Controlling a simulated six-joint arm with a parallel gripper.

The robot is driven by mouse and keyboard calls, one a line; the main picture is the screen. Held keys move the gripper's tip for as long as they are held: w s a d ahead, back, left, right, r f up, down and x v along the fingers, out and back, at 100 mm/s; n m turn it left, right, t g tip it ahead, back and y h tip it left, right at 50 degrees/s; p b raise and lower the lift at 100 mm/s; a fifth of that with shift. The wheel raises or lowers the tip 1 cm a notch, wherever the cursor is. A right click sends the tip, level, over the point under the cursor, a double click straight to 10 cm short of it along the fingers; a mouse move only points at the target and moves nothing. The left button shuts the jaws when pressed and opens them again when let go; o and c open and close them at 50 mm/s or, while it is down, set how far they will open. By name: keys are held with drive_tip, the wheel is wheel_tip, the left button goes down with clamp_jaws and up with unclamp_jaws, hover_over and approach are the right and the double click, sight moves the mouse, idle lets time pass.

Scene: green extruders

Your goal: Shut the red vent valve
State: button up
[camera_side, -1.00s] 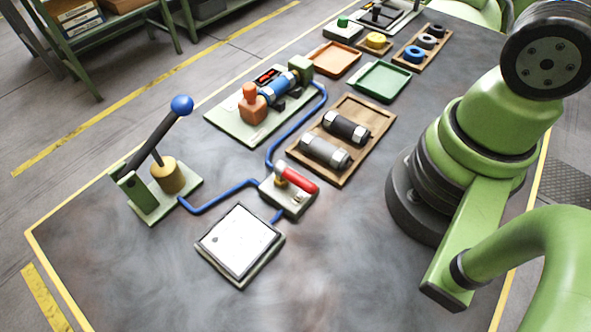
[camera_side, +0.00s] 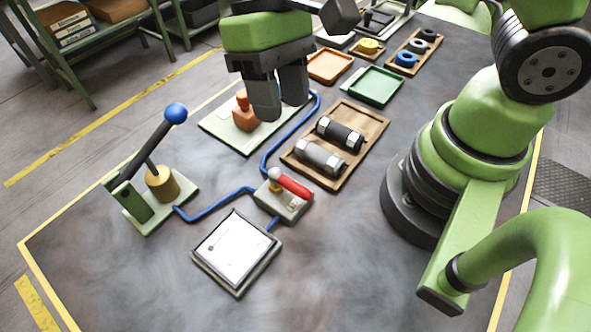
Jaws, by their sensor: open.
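The red vent valve handle (camera_side: 295,186) points to the lower right on a small pale green block (camera_side: 290,210), with a light round knob (camera_side: 274,174) at its left end. Blue hose (camera_side: 215,202) meets the block from the left. My gripper (camera_side: 280,108) is open and empty, with its dark fingers pointing down.
A hand pump with a blue-knobbed lever (camera_side: 175,113) stands at left. A white-faced panel (camera_side: 236,250) lies in front of the valve. A wooden tray (camera_side: 343,180) with two cylinders lies behind it to the right.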

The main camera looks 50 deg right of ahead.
sight(297, 185)
drive_tip(key=shift+g, duration=0.4)
drive_tip(key=x, duration=1.2)
drive_tip(key=shift+w, duration=0.3)
clamp_jaws()
